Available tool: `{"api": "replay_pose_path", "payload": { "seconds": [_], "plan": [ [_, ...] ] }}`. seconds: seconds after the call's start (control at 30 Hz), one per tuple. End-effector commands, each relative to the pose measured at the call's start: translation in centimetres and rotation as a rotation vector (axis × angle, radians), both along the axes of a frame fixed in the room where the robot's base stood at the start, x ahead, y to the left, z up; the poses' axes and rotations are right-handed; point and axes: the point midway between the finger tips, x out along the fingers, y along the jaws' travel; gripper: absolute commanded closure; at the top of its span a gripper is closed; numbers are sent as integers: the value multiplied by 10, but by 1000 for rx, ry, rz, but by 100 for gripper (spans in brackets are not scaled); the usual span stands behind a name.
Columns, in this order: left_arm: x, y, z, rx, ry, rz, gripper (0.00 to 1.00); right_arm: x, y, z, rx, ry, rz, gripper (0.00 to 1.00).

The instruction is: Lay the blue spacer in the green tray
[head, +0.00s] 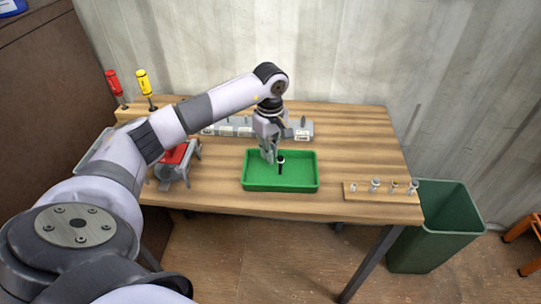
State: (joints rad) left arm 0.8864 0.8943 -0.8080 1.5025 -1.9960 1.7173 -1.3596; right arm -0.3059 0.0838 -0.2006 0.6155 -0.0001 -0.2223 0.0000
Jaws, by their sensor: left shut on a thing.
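The green tray (248,183) lies near the front middle of the wooden table. My left gripper (270,160) points down over the tray's left-centre part. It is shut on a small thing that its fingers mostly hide. A slim dark upright piece (281,166) with a pale band near its top shows just right of the fingertips, over the tray floor. I cannot tell whether this is the held thing or stands apart. No blue colour shows on any small part, so I cannot pick out the blue spacer. My right gripper is not in view.
A small wooden board (360,196) with several pegs lies at the front right. A grey rail (300,130) with fittings is behind the tray. A red and grey clamp-like device (178,165) stands left. Two screwdrivers (145,85) stand back left. A green bin (435,230) is at right.

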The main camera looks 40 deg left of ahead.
Motion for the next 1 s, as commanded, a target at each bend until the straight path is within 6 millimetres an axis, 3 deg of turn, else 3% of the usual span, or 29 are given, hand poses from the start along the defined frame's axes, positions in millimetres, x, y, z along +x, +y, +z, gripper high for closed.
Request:
{"api": "replay_pose_path", "payload": {
  "seconds": [0.17,0.53,0.57,0.8,1.0],
  "plan": [
    [-1,0,-24,-1,2,2,98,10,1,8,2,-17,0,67],
    [0,0,-31,1,1,1,98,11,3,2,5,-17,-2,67],
    [0,0,-30,1,0,1,88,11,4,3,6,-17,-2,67],
    [0,0,-29,0,1,1,72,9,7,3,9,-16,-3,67],
    [0,0,-29,0,1,1,70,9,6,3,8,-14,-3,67]
  ]
}}
